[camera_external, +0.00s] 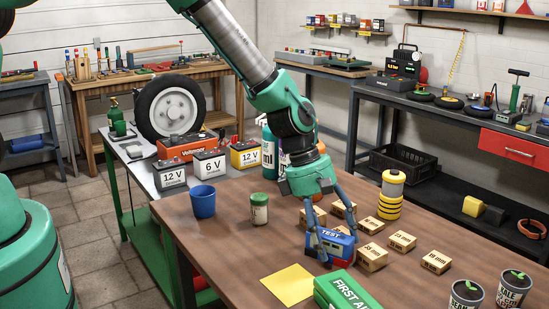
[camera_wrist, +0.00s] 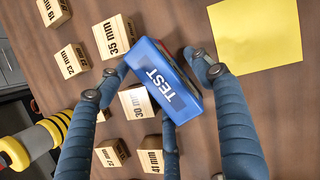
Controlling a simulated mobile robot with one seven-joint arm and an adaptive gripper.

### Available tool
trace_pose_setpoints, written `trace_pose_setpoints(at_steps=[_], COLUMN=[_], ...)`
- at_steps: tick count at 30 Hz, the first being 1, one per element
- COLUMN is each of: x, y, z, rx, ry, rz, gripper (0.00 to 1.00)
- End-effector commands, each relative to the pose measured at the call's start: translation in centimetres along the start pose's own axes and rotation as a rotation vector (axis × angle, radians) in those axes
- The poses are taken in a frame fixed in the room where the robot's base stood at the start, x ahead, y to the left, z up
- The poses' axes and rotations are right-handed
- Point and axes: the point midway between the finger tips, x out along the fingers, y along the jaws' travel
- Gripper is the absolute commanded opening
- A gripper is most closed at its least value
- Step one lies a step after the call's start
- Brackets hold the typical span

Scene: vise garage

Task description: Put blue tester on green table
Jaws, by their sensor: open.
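The blue tester (camera_external: 338,243), a small box labelled TEST, is on the brown wooden table among wooden blocks. My gripper (camera_external: 332,238) points down over it with its fingers spread around it. In the wrist view the tester (camera_wrist: 163,78) lies between the open fingers (camera_wrist: 148,80). One fingertip looks close to its right end; I cannot tell whether any finger touches it. The green table (camera_external: 145,181), with green legs and a grey top, stands at the left behind the brown table, with batteries along its front side.
On the brown table (camera_external: 225,240) are wooden blocks (camera_external: 372,256), a yellow sheet (camera_external: 289,285), a green first-aid box (camera_external: 345,290), a blue cup (camera_external: 202,201), a jar (camera_external: 259,208), a yellow-black cylinder (camera_external: 390,195) and potted seedlings (camera_external: 466,294). A wheel (camera_external: 171,107) stands behind the green table's batteries (camera_external: 209,164).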

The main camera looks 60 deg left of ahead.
Motion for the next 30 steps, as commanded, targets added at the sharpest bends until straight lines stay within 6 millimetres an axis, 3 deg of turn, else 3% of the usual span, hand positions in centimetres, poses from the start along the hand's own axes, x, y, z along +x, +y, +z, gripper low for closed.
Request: trace_pose_setpoints(at_steps=[16, 24, 26, 30], x=[-0.02, -0.02, -0.04, -0.05], y=[0.0, 0.0, 0.02, 0.02], z=[0.04, 0.04, 0.07, 0.07], rx=[0.0, 0.0, 0.0, 0.0], ry=[0.0, 0.0, -0.001, -0.001], rz=[0.0, 0.0, 0.001, 0.001], gripper=[0.64, 0.12, 0.07, 0.07])
